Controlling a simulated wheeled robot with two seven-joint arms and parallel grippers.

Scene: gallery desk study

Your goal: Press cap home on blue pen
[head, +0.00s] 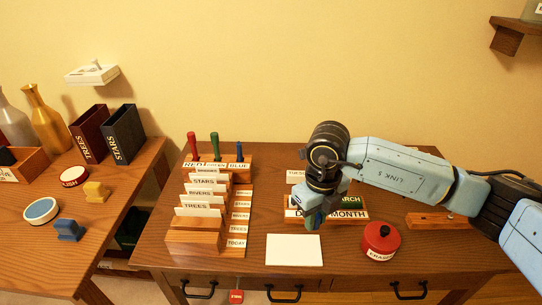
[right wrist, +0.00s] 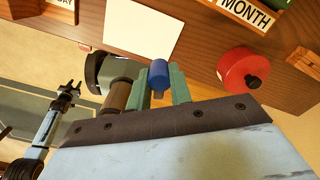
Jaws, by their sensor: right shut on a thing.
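The blue pen (head: 239,154) stands upright in the rack at the back left of the desk, beside the red pen (head: 193,149) and green pen (head: 214,149). It looks shorter than they do. My right gripper (head: 311,220) is over the desk, right of and nearer than the rack. In the right wrist view its green fingers are shut on a blue cap (right wrist: 158,74), well apart from the pen. What seems to be my left gripper (right wrist: 68,97) shows small in the wrist view; its jaws are unclear.
A white card (head: 294,250) lies at the desk's front, with a red eraser pot (head: 381,241) to its right. Labelled card dividers (head: 196,211) stand in front of the pens. A day and month block (head: 350,214) lies behind my right gripper. A side table stands left.

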